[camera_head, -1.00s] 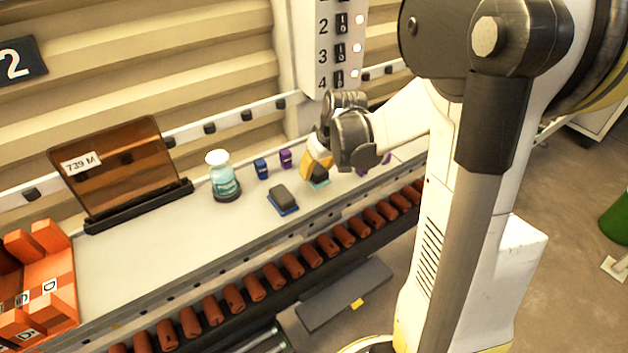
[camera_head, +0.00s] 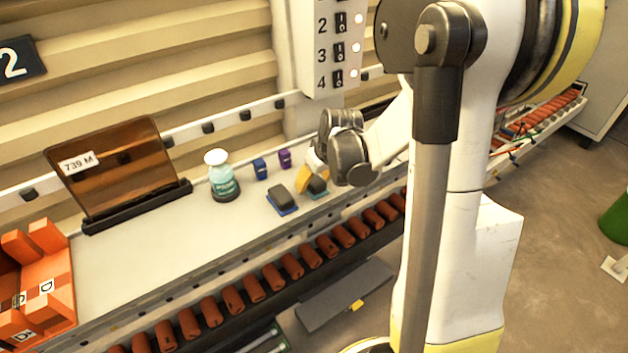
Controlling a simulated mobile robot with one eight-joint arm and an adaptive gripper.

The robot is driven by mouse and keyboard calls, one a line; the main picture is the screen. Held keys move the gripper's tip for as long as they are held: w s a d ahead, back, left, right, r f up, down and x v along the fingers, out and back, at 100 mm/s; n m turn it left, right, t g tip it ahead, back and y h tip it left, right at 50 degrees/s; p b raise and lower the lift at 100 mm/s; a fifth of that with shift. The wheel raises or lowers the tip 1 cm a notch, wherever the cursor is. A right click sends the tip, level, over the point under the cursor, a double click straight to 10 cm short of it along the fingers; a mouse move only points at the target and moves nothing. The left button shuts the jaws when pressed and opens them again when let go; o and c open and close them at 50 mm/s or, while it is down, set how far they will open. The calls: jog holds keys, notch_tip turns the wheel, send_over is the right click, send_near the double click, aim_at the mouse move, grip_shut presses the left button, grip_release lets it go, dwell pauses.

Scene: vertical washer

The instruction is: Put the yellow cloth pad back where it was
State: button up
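My gripper (camera_head: 314,172) points down and left, low over the grey shelf, at the right end of the row of small items. A yellow-orange piece (camera_head: 303,179) shows at its tip. I cannot tell whether it is the yellow cloth pad or part of a finger. A dark block with a teal base (camera_head: 318,194) is right beside it, partly covered by my gripper. A dark block with a blue base (camera_head: 283,203) lies to the left, apart from the gripper. The finger gap is hidden.
A teal bottle (camera_head: 223,180), a small blue item (camera_head: 260,168) and a purple item (camera_head: 284,158) stand on the shelf (camera_head: 150,240). A brown panel (camera_head: 115,168) and orange holder (camera_head: 45,285) are at left. Rollers (camera_head: 254,289) line the front edge.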

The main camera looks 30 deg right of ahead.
jog(key=shift+r, duration=0.1)
jog(key=p+v, duration=0.2)
jog(key=v, duration=0.9)
jog(key=s+a+r+t, duration=0.1)
jog(key=s+a+r, duration=0.2)
jog(key=s+a, duration=0.3)
jog(key=s+a+r+t, duration=0.1)
jog(key=s+a+r, duration=0.2)
jog(key=s+a, duration=0.4)
jog(key=a, duration=0.2)
jog(key=shift+s+a+r+t, duration=0.15)
jog(key=shift+a+r+t, duration=0.05)
jog(key=shift+a+t, duration=0.15)
